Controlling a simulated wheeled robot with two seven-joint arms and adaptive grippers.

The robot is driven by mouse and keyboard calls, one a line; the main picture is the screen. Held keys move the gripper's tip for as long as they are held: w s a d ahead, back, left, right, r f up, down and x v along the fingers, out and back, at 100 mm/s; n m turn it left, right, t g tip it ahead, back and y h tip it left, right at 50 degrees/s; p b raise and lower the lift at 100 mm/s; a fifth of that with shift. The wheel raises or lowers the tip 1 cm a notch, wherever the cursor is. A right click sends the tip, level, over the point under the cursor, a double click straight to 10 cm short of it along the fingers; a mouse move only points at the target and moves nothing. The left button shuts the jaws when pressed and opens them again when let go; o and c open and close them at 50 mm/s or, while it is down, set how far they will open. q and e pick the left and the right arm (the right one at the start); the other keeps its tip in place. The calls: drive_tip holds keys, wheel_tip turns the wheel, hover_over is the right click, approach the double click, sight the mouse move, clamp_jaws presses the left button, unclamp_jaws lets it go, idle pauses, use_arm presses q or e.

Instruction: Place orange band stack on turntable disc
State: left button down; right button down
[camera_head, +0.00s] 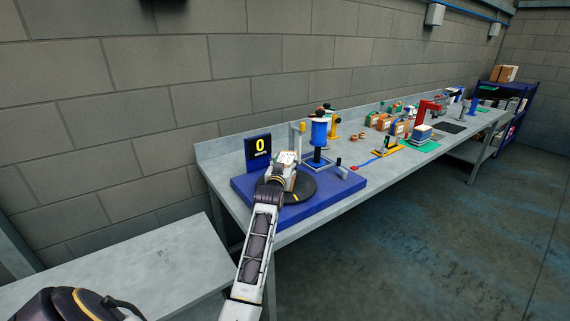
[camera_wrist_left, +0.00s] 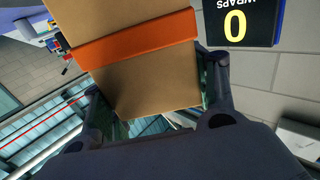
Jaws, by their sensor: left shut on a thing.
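The orange band stack is a cardboard-brown block with an orange band around it; in the left wrist view the stack (camera_wrist_left: 150,85) sits between the two fingers of my left gripper (camera_wrist_left: 158,98). In the head view my left gripper (camera_head: 283,176) is shut on the stack (camera_head: 291,171), over the black turntable disc (camera_head: 304,188) on a blue base (camera_head: 330,194). The arm and gripper hide part of the disc. I cannot tell whether the stack touches the disc. My right gripper is not in view.
A display (camera_head: 258,148) reading 0 stands behind the disc. A blue roll on a post (camera_head: 319,132) stands to its right. Several small boxes and a red device (camera_head: 429,108) stand farther along the bench. A bare grey table (camera_head: 140,265) is at the lower left.

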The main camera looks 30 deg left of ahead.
use_arm(q)
drive_tip(key=shift+f, duration=0.2)
drive_tip(key=shift+c, duration=1.9)
unclamp_jaws()
drive_tip(key=shift+f, duration=0.15)
drive_tip(key=v, duration=1.2)
